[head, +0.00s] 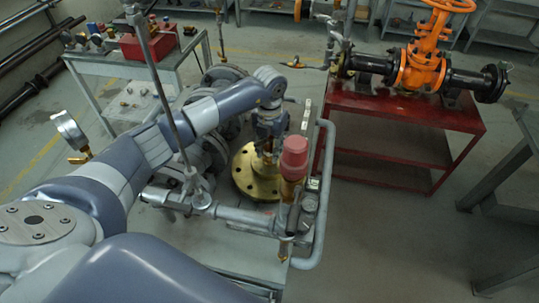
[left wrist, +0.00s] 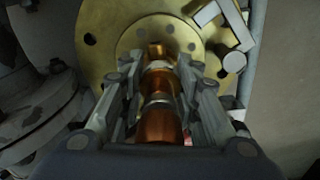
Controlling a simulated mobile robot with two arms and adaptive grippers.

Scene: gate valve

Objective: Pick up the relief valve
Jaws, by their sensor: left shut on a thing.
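My left gripper (head: 266,143) points down over a round brass flange (head: 243,181) on the cart. In the left wrist view, its two fingers (left wrist: 160,95) are shut on a stepped copper-coloured valve body, which I take to be the relief valve (left wrist: 158,123). The valve lies between the fingers, its narrow end toward the brass flange (left wrist: 92,40). Whether it touches the flange cannot be told. In the head view the fingers and a red-capped fitting (head: 293,158) largely hide it. My right gripper is not in view.
Grey pipework (head: 240,216) runs along the cart's near side, and a grey handrail (head: 323,190) along its right. A red stand (head: 400,105) bears an orange gate valve (head: 420,65). Open floor (head: 385,235) lies at lower right.

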